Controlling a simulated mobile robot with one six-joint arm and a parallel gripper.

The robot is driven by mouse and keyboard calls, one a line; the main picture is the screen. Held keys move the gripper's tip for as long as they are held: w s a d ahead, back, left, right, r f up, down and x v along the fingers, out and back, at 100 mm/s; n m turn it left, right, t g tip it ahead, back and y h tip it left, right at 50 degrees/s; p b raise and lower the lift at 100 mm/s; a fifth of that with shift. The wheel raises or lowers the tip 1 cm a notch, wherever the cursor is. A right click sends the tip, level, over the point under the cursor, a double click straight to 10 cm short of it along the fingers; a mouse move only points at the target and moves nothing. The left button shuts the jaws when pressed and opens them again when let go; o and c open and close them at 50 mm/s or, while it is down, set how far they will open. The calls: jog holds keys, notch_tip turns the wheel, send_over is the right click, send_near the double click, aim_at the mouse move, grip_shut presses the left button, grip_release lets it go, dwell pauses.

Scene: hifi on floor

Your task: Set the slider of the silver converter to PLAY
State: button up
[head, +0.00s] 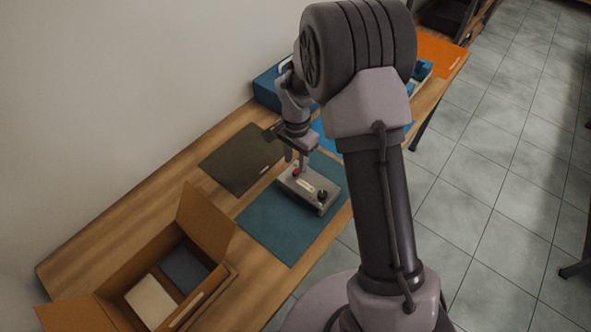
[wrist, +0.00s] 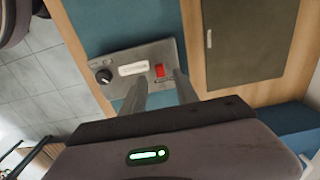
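The silver converter (head: 316,198) lies on a teal mat (head: 272,228) on the wooden table. Its top carries a red slider (wrist: 159,70), a white label strip (wrist: 132,69) and a black knob (wrist: 103,76). No PLAY lettering is readable. My gripper (head: 296,161) points down over the end of the converter with the red slider. In the wrist view its two fingers (wrist: 162,78) are apart, with the red slider showing between and just beyond the tips. I cannot tell whether either finger touches it.
An open cardboard box (head: 216,232) with a white and a dark item stands at the front left. A dark olive mat (head: 240,158) lies behind the teal one. A blue box (head: 267,92) and an orange mat (head: 440,55) are farther back. The right table edge is near the converter.

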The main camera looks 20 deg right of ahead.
aim_at(296, 171)
notch_tip(296, 171, down, 4)
jog(key=shift+b, duration=0.35)
grip_shut()
dwell(1.2)
